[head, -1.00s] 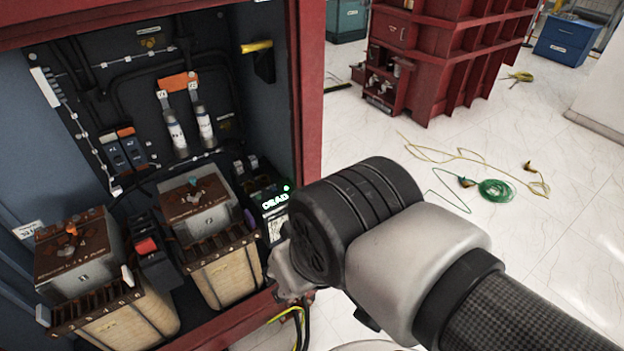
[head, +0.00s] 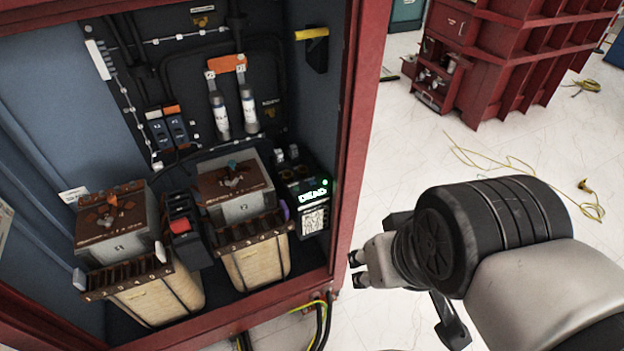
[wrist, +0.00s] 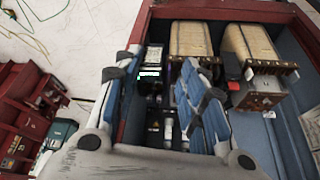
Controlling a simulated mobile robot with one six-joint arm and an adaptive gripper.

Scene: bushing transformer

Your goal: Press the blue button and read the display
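A small black device with a lit display (head: 312,195) stands at the right inside the open cabinet. The display reads "DEAD" in pale green letters, with a green light at its upper right and a white label below. A small purple part (head: 284,210) shows near its left side; I cannot make out a blue button for certain. My gripper (head: 356,269) is outside the cabinet's right post, to the right of and below the device, touching nothing visible. In the wrist view its fingers (wrist: 163,56) are apart and empty, and the display (wrist: 150,72) shows between them.
The red cabinet frame (head: 352,150) stands between my gripper and the device. Two transformers (head: 235,185) (head: 115,225) and a red switch (head: 180,226) fill the cabinet floor. Cables (head: 318,322) hang at the lower edge. The floor to the right is open, with a yellow cord (head: 500,165).

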